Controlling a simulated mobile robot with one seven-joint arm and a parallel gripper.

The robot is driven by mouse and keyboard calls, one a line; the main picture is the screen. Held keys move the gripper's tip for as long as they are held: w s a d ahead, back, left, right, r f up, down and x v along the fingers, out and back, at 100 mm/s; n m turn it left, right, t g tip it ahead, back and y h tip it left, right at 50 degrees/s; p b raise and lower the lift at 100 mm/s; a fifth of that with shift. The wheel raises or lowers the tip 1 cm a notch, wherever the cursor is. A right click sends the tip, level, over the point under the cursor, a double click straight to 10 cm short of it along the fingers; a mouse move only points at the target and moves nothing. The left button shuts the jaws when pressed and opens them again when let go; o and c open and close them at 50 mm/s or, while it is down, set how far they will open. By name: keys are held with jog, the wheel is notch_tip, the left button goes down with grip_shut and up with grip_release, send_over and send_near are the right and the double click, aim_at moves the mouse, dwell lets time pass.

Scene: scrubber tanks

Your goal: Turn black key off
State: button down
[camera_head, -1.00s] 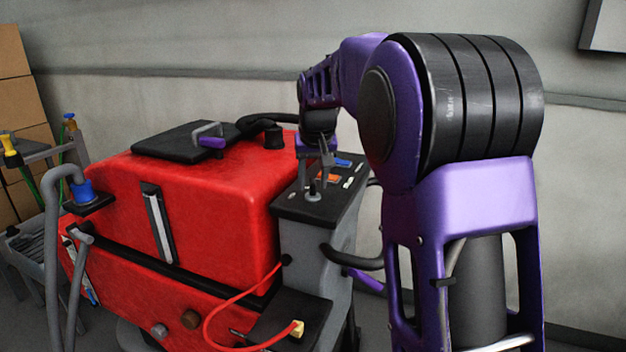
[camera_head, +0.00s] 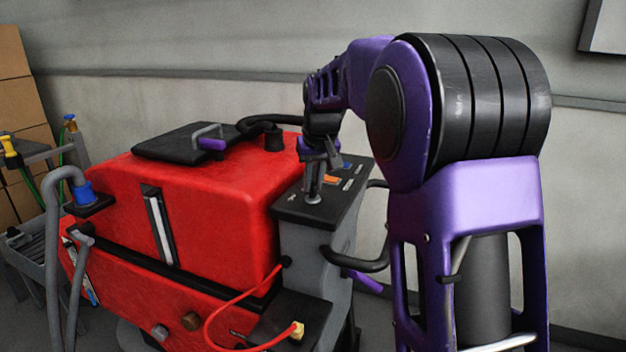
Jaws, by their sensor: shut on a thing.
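My gripper (camera_head: 314,182) points down over the dark control panel (camera_head: 338,208) on top of the grey column of the red scrubber machine. Its fingers are shut around the small key at the near left part of the panel. The black key itself is mostly hidden by the fingers, so I cannot tell which way it is turned. A round grey key base (camera_head: 313,198) shows just below the fingertips.
An orange switch (camera_head: 332,180) and a blue switch (camera_head: 346,164) sit on the panel close to my gripper. The red tank (camera_head: 200,200) stands to the left, with a black lid (camera_head: 180,142). A black curved handle (camera_head: 358,262) sticks out from the grey column.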

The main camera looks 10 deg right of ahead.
jog(key=n+y+p, duration=0.1)
jog(key=n, duration=0.1)
jog(key=n+y+p, duration=0.1)
jog(key=n, duration=0.2)
jog(key=shift+d+r+g, duration=0.1)
jog(key=shift+d+g, duration=0.1)
jog(key=shift+g, duration=0.1)
jog(key=n+p, duration=0.1)
jog(key=n, duration=0.1)
jog(key=n+g+y+p, duration=0.1)
jog(key=n, duration=0.2)
jog(key=shift+w+n+y, duration=0.15)
jog(key=shift+n+y, duration=0.15)
jog(key=shift+p, duration=0.3)
jog(key=c, duration=0.9)
grip_release()
jog(key=shift+g, duration=0.3)
jog(key=shift+o, duration=0.2)
jog(key=p+v, duration=0.1)
jog(key=v, duration=1.6)
jog(key=shift+r, duration=0.1)
